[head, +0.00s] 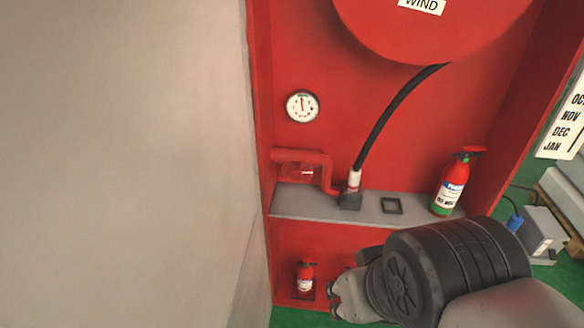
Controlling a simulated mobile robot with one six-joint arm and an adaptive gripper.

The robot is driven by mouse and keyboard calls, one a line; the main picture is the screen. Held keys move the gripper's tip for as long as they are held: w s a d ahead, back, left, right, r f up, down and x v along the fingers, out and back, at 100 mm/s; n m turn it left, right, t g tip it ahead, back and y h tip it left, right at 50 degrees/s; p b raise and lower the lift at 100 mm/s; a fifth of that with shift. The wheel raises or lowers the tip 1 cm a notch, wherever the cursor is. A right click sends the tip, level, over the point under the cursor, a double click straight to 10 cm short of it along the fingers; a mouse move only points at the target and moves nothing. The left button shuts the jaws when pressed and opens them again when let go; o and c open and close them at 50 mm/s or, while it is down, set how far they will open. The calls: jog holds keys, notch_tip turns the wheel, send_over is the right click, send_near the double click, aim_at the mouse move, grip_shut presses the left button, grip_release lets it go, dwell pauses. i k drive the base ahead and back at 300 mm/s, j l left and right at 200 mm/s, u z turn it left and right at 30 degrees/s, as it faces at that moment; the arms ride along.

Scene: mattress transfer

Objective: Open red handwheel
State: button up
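The red handwheel (296,171) appears as a small, rounded red shape at the red pipe (318,157) on the left of the red cabinet. It blends with the red behind it, and I cannot tell its turn position. My gripper (336,297) is at the bottom centre, pointing left, lower in the picture than the handwheel and apart from it. Its fingers are small and partly hidden by my wrist, so their opening is unclear. I see nothing held in it.
A grey shelf (300,205) crosses the cabinet, with a fire extinguisher (449,185) at its right. A smaller extinguisher (305,277) stands below, near my gripper. A black hose (392,112) hangs from the red reel (430,30). A grey wall (120,160) fills the left.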

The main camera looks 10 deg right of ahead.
aim_at(297, 172)
jog(key=u, duration=0.5)
jog(key=k+l+u, duration=0.1)
jog(key=u, duration=0.9)
jog(key=k+l, duration=0.15)
jog(key=l, duration=0.2)
jog(key=k+l, duration=0.1)
jog(key=l, duration=0.2)
jog(key=k+l+u, duration=0.1)
jog(key=l, duration=0.25)
jog(key=k+l, duration=0.2)
jog(key=i+j, duration=0.2)
jog(key=i, duration=0.3)
